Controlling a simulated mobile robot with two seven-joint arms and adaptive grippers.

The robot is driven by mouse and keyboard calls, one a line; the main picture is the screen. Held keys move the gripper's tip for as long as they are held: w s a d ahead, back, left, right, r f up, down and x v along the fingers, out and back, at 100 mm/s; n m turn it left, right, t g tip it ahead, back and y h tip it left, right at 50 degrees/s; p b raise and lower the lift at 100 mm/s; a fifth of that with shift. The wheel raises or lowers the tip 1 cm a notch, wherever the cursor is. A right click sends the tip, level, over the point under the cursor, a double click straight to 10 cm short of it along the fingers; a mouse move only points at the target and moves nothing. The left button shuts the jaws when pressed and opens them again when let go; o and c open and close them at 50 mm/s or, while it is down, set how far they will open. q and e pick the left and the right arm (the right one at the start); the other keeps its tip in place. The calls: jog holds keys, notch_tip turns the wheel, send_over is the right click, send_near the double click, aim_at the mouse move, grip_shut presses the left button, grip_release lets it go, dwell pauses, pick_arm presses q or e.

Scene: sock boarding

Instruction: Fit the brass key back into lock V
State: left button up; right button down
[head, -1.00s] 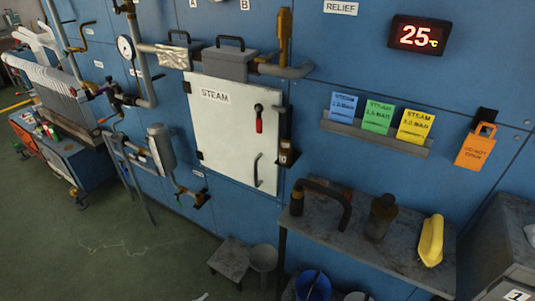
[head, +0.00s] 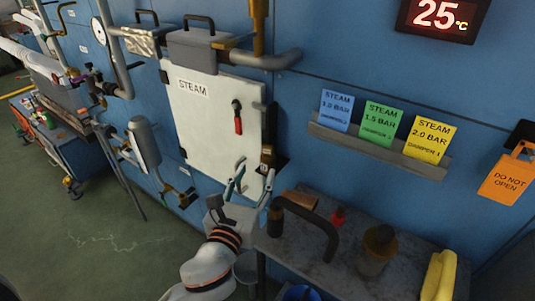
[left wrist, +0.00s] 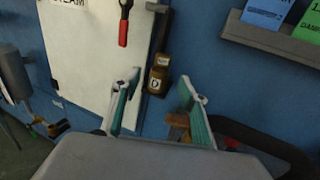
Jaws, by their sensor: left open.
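I cannot make out a brass key or a lock marked V in either view. A small brass lock-like block (head: 267,157) sits at the right edge of the white STEAM door (head: 215,120). In the left wrist view the block (left wrist: 159,75) bears a label that looks like D. My left gripper (head: 252,180) is open and empty, in front of the door's lower right corner. Its fingertips (left wrist: 160,84) show either side of the block in the left wrist view, apart from it. My right gripper is not in view.
A grey shelf (head: 285,251) at the lower right holds a curved black-handled tool (head: 318,228), a dark jar (head: 377,249) and a yellow object (head: 438,275). A card rack (head: 375,148) and an orange DO NOT OPEN tag (head: 508,179) hang on the wall.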

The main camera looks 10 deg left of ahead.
aim_at(267, 152)
pick_arm(q)
jog(key=w, duration=0.5)
jog(key=w+d, duration=0.1)
jog(key=w, duration=0.1)
jog(key=shift+w+r, duration=0.25)
jog(key=shift+w, duration=0.15)
grip_shut()
